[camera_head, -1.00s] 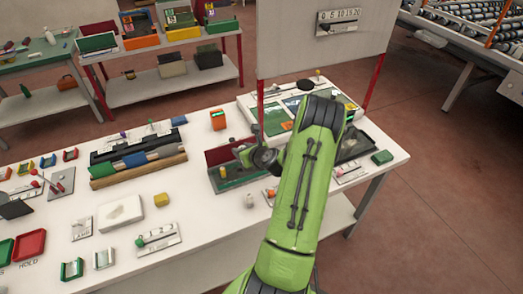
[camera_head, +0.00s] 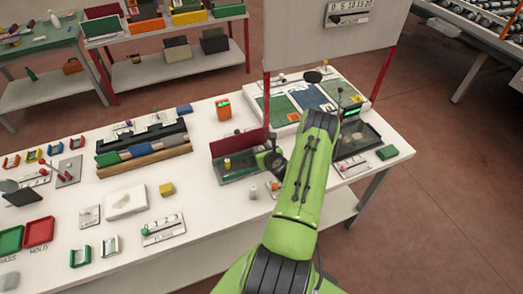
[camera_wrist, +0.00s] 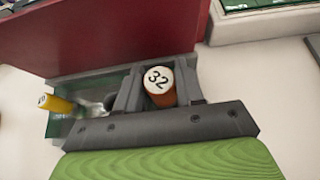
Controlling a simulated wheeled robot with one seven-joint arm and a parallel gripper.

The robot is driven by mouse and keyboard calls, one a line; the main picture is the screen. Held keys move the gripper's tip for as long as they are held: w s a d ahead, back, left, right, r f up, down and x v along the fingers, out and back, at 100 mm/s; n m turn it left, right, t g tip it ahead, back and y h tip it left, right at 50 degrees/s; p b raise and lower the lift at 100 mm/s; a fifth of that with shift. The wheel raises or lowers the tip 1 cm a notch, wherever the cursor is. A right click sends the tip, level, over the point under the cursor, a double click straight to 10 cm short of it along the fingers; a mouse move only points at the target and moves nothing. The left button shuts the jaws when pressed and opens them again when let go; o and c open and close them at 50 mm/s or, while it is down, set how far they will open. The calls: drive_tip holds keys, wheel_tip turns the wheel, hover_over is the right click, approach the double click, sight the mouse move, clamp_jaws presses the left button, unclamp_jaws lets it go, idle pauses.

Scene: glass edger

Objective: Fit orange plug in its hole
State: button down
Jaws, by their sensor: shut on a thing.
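The orange plug (camera_wrist: 162,99), with a white top marked 32, sits between the two grey fingers of my gripper (camera_wrist: 160,86) in the wrist view. My gripper is shut on it. Its lower end is hidden, so I cannot tell whether it is in a hole. Below and behind it is a grey-green block (camera_wrist: 64,124) with a red back panel (camera_wrist: 120,35). A round dark opening (camera_wrist: 109,102) partly shows left of the fingers. In the head view my gripper (camera_head: 270,160) is at the right part of the block (camera_head: 236,180); the plug is not discernible there.
A yellow plug (camera_wrist: 57,104) stands at the block's left end; it also shows in the head view (camera_head: 227,164). A panelled board (camera_head: 310,100) lies behind, a dark tray (camera_head: 358,140) to the right. Small pegs (camera_head: 253,192) stand in front.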

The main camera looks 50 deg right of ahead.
drive_tip(key=shift+f, duration=0.15)
drive_tip(key=c, duration=0.7)
unclamp_jaws()
